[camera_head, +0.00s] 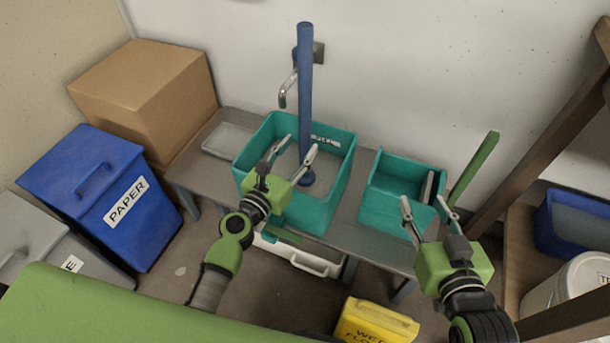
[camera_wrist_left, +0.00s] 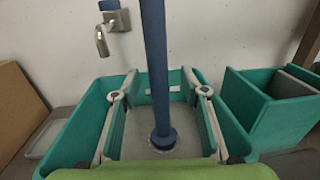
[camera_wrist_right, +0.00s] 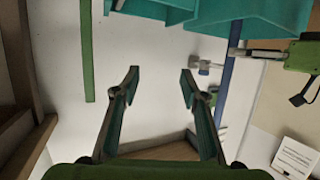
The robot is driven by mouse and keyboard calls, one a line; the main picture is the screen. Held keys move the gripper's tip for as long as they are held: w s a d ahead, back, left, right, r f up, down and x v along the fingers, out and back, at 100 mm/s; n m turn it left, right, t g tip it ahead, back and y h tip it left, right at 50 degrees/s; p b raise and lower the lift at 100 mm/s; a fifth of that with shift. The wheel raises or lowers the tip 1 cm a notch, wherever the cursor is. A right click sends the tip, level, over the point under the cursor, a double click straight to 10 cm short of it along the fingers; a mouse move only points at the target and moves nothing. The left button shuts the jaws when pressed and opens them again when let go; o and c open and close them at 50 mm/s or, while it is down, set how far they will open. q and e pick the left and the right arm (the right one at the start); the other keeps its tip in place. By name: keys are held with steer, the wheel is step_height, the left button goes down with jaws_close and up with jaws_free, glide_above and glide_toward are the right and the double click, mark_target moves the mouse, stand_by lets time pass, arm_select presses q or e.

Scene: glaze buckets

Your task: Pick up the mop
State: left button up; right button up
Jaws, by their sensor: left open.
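The mop shows as a blue pole (camera_head: 305,85) standing upright in the left teal bucket (camera_head: 340,190), with a round blue foot at its lower end. It also shows in the left wrist view (camera_wrist_left: 155,60), with its foot inside the bucket. My left gripper (camera_head: 296,148) is open over that bucket. In the left wrist view its fingers (camera_wrist_left: 158,82) stand on either side of the pole, and I see no contact. My right gripper (camera_head: 423,205) is open and empty at the front of the right teal bucket (camera_head: 385,205); its spread fingers show in the right wrist view (camera_wrist_right: 160,78).
The buckets stand on a grey bench (camera_head: 345,225) against a white wall with a tap (camera_head: 288,90). A green pole (camera_head: 475,170) leans at the right. A blue paper bin (camera_head: 100,195) and cardboard box (camera_head: 145,95) are left; a yellow floor sign (camera_head: 375,322) is in front.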

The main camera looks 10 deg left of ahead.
mark_target(302, 141)
arm_select(q)
steer(key=x, duration=0.4)
steer(key=shift+w+a+f, duration=0.1)
steer(key=shift+a, duration=0.1)
steer(key=shift+w+d, duration=0.15)
steer(key=shift+w, duration=0.15)
arm_select(e)
steer(key=shift+w+a+r+t, duration=0.1)
steer(key=shift+w+r+t, duration=0.15)
steer(key=shift+r, duration=0.2)
steer(key=shift+w+a+r+t, duration=0.1)
steer(key=shift+r+t, duration=0.15)
steer(key=shift+r, duration=0.15)
arm_select(q)
jaws_close()
steer(key=shift+r, duration=0.25)
arm_select(e)
steer(key=shift+f, duration=0.15)
